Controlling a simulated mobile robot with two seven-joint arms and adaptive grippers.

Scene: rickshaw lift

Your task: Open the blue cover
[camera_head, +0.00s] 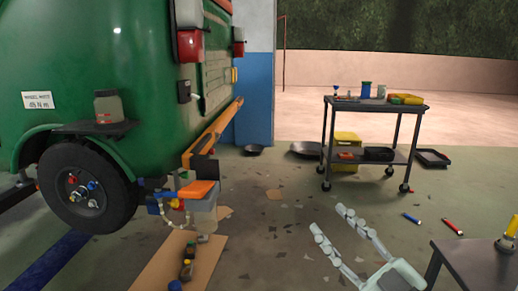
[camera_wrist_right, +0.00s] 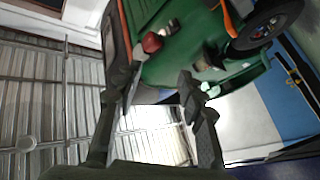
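Several blue pieces show in the head view, and I cannot tell which is the blue cover. A small blue piece (camera_head: 153,206) sits low beside the truck's wheel, near an orange lever (camera_head: 197,189) above a pale container. Another blue top (camera_head: 174,286) is cut off by the bottom edge. A container with a blue side (camera_head: 366,89) stands on the cart. My right gripper (camera_head: 331,219) is open and empty, with its fingers apart over the floor, away from all of these. Its two dark fingers also show apart in the right wrist view (camera_wrist_right: 162,82). My left gripper is out of view.
The green truck (camera_head: 140,90) with its wheel (camera_head: 88,187) fills the left. A tool cart (camera_head: 375,104) stands at the back right. A dark table (camera_head: 470,262) with a yellow-topped item is at the lower right. Cardboard (camera_head: 205,262) lies on the floor; the middle floor is mostly clear.

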